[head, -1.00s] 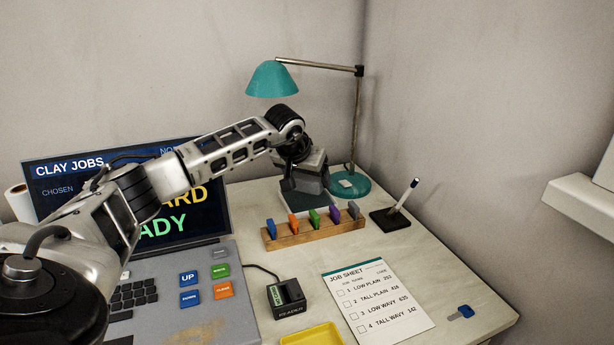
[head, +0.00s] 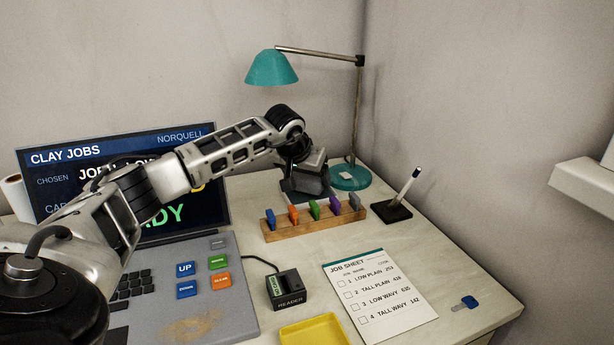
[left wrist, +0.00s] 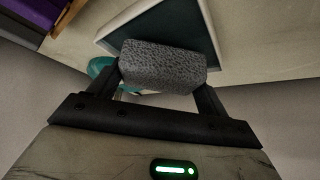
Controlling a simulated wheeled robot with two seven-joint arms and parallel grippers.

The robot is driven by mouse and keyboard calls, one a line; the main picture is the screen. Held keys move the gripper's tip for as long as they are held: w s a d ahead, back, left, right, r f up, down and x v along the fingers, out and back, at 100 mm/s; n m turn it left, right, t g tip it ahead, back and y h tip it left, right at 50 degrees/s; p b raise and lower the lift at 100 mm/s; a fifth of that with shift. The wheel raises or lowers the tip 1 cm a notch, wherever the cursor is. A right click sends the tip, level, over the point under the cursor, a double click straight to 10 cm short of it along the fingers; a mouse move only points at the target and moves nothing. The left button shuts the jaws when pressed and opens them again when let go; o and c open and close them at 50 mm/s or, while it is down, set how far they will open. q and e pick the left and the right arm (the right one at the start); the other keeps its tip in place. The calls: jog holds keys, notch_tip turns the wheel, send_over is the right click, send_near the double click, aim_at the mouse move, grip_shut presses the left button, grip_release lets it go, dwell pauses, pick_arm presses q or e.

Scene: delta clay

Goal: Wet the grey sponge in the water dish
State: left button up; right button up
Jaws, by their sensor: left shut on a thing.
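My left gripper (head: 306,184) is at the back of the desk, pointing down, in front of the lamp base. In the left wrist view it is shut on the grey sponge (left wrist: 163,68), a speckled block held between its two dark fingers. Behind the sponge in that view is the water dish (left wrist: 195,28), with a pale rim and a dark teal inside. I cannot tell whether the sponge touches the water. In the head view the gripper hides the sponge, and the dish is hard to make out. My right gripper is not in view.
A wooden rack (head: 312,222) with several coloured tags stands just in front of the gripper. A teal lamp (head: 350,178) stands behind it and a pen holder (head: 392,211) to the right. A reader (head: 288,290), yellow tray (head: 315,333) and job sheet (head: 378,295) lie nearer.

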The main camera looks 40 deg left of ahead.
pick_arm(q)
jog(key=shift+f, duration=0.45)
dwell(0.6)
jog(key=shift+f, duration=0.15)
dwell(1.3)
